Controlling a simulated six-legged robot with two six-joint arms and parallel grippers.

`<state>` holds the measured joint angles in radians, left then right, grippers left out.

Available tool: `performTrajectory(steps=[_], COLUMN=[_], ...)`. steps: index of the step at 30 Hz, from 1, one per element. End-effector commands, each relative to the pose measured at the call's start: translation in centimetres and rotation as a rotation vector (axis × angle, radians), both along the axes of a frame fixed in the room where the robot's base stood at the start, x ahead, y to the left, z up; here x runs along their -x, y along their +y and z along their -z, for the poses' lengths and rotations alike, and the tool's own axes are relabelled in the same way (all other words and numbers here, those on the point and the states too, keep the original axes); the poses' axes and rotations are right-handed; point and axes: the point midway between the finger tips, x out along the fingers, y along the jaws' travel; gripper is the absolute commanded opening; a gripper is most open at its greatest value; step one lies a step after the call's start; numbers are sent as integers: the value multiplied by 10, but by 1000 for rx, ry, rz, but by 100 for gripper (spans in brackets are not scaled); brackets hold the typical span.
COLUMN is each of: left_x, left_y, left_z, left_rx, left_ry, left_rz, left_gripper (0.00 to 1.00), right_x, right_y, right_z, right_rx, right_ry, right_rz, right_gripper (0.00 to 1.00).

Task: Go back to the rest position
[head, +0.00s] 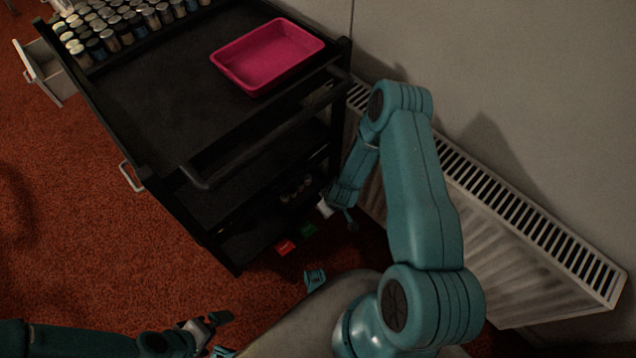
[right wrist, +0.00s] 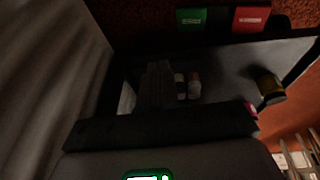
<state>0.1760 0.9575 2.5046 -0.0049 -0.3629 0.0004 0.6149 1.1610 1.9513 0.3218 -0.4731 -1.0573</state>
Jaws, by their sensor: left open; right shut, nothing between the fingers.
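My left gripper (head: 217,333) is low in the head view, open and empty, above the red carpet. My right arm rises from the lower middle, bends at its elbow near the wall and hangs down beside the black cart (head: 150,105). My right gripper hangs at the end of that arm, near the cart's lower right corner, mostly dark and hard to make out there. In the right wrist view my right gripper (right wrist: 158,82) is dark, shut and empty, with small jars (right wrist: 193,85) beyond it.
A pink tray (head: 265,58) and several jars (head: 120,30) stand on the cart top. A radiator (head: 530,220) runs along the wall, close to my right arm. Red (head: 285,248) and green (head: 308,230) boxes lie low by the cart. Carpet (head: 100,250) is clear at left.

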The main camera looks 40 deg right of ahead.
Motion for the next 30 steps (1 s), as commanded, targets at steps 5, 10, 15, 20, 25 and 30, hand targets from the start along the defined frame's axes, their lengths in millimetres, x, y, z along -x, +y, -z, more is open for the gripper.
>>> performTrajectory(steps=[5,10,15,20,25,30], left_x=[0,0,0,0,0,0], left_y=[0,0,0,0,0,0], left_z=[0,0,0,0,-7,-64], left_rx=[0,0,0,0,0,0], left_ry=[0,0,0,0,1,-1], left_rz=[0,0,0,0,0,0], left_gripper=[100,100,100,100,100,100], right_x=[0,1,25,69,120,116], right_y=[0,25,110,174,216,213], right_z=[0,-10,-49,-87,-129,-181], right_rx=[0,-51,-231,-365,-442,-440], right_ry=[0,3,59,167,294,286], right_rz=[0,7,56,116,181,188], right_gripper=[0,0,0,0,0,0])
